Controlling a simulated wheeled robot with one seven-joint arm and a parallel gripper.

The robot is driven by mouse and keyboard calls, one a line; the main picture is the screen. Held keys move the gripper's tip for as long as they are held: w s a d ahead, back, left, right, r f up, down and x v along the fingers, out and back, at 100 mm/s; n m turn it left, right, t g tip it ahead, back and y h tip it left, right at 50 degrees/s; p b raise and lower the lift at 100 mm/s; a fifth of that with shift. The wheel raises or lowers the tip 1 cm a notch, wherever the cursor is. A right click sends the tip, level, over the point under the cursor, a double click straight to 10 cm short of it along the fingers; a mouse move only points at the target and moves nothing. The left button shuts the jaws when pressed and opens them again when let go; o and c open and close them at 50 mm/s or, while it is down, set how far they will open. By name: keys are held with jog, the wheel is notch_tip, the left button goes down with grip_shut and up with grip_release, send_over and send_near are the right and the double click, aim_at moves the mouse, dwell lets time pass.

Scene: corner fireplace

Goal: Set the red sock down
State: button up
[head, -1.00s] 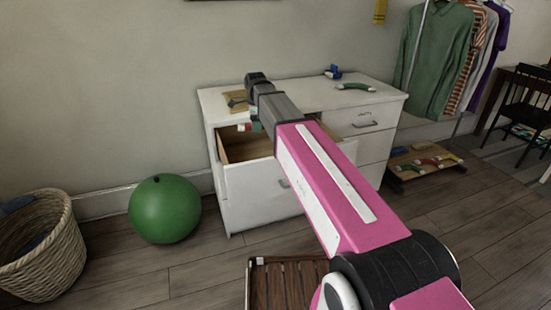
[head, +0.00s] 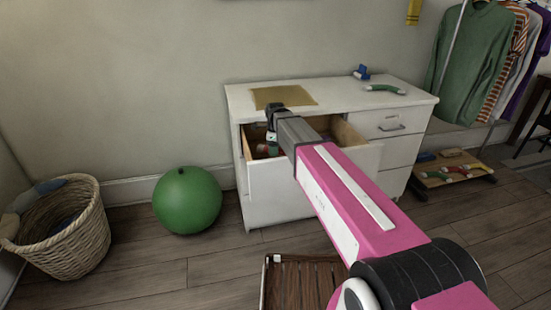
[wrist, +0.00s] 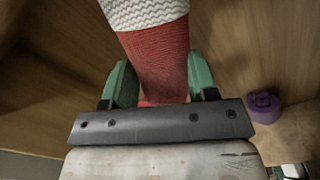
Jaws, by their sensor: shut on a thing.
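The red sock (wrist: 158,62) fills the upper middle of the wrist view. It has a white ribbed band (wrist: 143,12). My gripper (wrist: 160,80) is shut on it, with one green finger on each side. In the head view my gripper (head: 271,143) is inside the open drawer (head: 258,168) of the white dresser, and only a small part of the sock (head: 266,149) shows beside it. Tan wooden drawer surfaces surround the sock in the wrist view. I cannot tell whether the sock touches the drawer floor.
A purple ring-shaped thing (wrist: 263,107) lies right of my gripper. A tan mat (head: 283,96), a green curved thing (head: 385,89) and a blue thing (head: 361,72) are on the dresser top. A green ball (head: 187,199) and a wicker basket (head: 75,235) stand left. A slatted wooden thing (head: 305,285) is in front.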

jog(key=shift+f, duration=2.45)
jog(key=o, duration=0.9)
jog(key=shift+f, duration=0.1)
notch_tip(320, 180, up, 12)
jog(key=shift+r, duration=0.15)
